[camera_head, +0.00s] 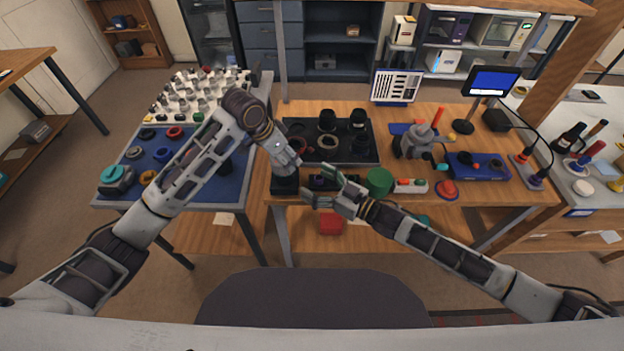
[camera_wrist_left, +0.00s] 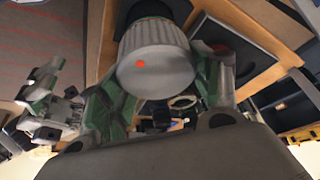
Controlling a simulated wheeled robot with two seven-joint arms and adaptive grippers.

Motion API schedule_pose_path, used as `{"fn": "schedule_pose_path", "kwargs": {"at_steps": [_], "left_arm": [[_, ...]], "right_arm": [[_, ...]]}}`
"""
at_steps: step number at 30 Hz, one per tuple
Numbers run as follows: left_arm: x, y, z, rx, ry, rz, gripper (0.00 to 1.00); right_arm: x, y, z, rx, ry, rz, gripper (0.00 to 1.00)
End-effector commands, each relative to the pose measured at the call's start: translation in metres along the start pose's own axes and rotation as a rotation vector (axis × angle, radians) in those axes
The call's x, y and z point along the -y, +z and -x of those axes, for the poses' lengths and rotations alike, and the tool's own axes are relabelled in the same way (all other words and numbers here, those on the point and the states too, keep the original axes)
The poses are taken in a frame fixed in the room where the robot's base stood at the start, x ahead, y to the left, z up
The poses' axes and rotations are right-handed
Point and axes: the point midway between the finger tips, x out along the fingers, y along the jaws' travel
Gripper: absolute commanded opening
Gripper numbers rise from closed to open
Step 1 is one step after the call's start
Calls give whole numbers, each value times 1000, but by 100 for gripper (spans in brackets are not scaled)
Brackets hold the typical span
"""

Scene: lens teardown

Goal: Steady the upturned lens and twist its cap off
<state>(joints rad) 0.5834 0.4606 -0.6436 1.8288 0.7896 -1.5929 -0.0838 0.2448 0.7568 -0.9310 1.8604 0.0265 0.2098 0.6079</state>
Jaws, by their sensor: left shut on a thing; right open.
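The upturned lens (camera_wrist_left: 152,62) stands at the front left of the bench. In the left wrist view it shows a grey, ribbed, round end with a red dot, and a dark part beyond. Its cap cannot be told apart clearly from the body. My left gripper (camera_head: 287,165) is shut on the lens, with a finger on either side of it. In the head view the gripper mostly hides the lens. My right gripper (camera_head: 321,187) is open and empty, just right of the lens and apart from it. It also shows at the left of the left wrist view (camera_wrist_left: 52,105).
A black tray (camera_head: 350,155) with several dark lens parts lies behind the grippers. A green cylinder (camera_head: 378,182) stands right of my right gripper. A grey device (camera_head: 415,143) and a blue unit (camera_head: 478,167) are further right. A blue mat (camera_head: 225,190) with rings covers the left table.

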Motion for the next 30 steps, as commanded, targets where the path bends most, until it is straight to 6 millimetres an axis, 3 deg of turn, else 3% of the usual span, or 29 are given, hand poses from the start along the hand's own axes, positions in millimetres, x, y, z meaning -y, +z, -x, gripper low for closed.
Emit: {"fn": "schedule_pose_path", "kwargs": {"at_steps": [9, 10, 16, 30], "left_arm": [[0, 0, 0, 1, 0, 0, 42], [0, 0, 0, 1, 0, 0, 65], [0, 0, 0, 1, 0, 0, 89], [0, 0, 3, 0, 0, 0, 89]], "right_arm": [[0, 0, 1, -1, 0, 0, 81], [0, 0, 1, -1, 0, 0, 81], [0, 0, 1, -1, 0, 0, 81], [0, -1, 1, -1, 0, 0, 81]]}}
